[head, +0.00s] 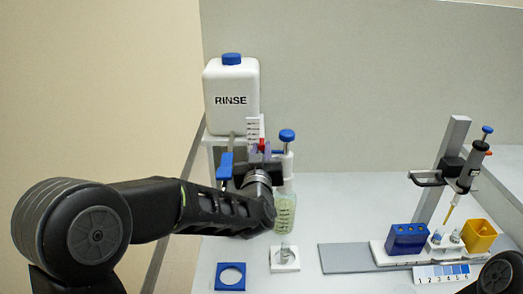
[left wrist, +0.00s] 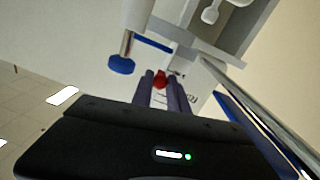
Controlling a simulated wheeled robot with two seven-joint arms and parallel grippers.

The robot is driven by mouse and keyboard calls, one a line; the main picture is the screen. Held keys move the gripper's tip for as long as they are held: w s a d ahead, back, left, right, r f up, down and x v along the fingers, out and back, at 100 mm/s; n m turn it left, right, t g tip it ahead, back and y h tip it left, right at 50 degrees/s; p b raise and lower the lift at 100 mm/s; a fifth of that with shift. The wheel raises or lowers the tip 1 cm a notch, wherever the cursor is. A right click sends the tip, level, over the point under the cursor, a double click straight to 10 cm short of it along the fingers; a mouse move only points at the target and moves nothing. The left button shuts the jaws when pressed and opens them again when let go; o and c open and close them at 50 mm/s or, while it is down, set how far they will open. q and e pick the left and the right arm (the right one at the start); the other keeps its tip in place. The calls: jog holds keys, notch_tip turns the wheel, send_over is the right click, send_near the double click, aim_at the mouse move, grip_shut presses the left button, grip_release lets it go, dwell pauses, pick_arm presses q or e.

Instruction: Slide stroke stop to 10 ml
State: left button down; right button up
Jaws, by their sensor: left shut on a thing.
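The red stroke stop (head: 262,145) sits beside the white scale strip (head: 254,128) on the bottle-top dispenser (head: 287,160), which has a blue knob (head: 287,135). My left gripper (head: 261,152) reaches in from the left and is at the stop. In the left wrist view its two fingers (left wrist: 161,90) are shut on the red stop (left wrist: 160,79), and the blue knob (left wrist: 121,64) is to their left. The scale marks are too small to read, so I cannot tell the stop's setting. My arm hides part of the dispenser. My right gripper is not in view.
A white RINSE bottle (head: 231,95) with a blue cap stands behind. A greenish vessel (head: 284,213) is below the dispenser. A blue ring plate (head: 231,276) lies in front. A pipette stand (head: 446,165), blue rack (head: 407,238) and yellow box (head: 480,236) are at right.

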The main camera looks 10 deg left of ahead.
pick_arm(q)
jog(key=c, duration=1.3)
grip_release()
jog(key=s+d+b, duration=0.1)
jog(key=s, duration=0.6)
jog(key=shift+s+d, duration=0.2)
jog(key=shift+s, duration=0.15)
